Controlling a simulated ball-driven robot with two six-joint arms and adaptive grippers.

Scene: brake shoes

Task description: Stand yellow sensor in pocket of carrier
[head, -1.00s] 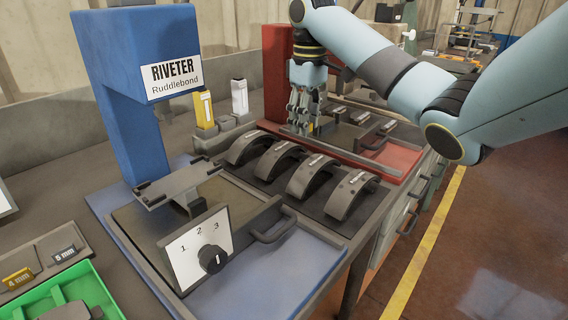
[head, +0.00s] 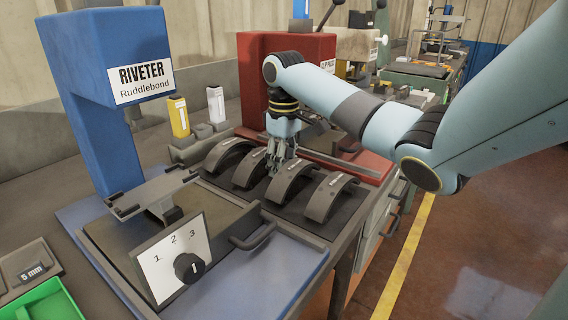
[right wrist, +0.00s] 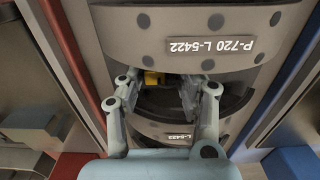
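In the head view my right gripper (head: 276,168) points down among the arched brake shoes, close above the second and third from the left. In the right wrist view its fingers (right wrist: 172,97) stand apart. A small yellow piece (right wrist: 151,78) shows beside the left fingertip; whether it is gripped, or is the yellow sensor, I cannot tell. A yellow upright block (head: 179,117) with a pale mark stands on a grey holder beside a white upright block (head: 215,104). Which part is the carrier's pocket is not clear. My left gripper is not in view.
Several brake shoes (head: 327,199) stand in a row on a dark tray. The blue riveter (head: 110,150) with its dial panel is at front left. A red press (head: 257,75) stands behind. A green bin (head: 45,303) is at lower left.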

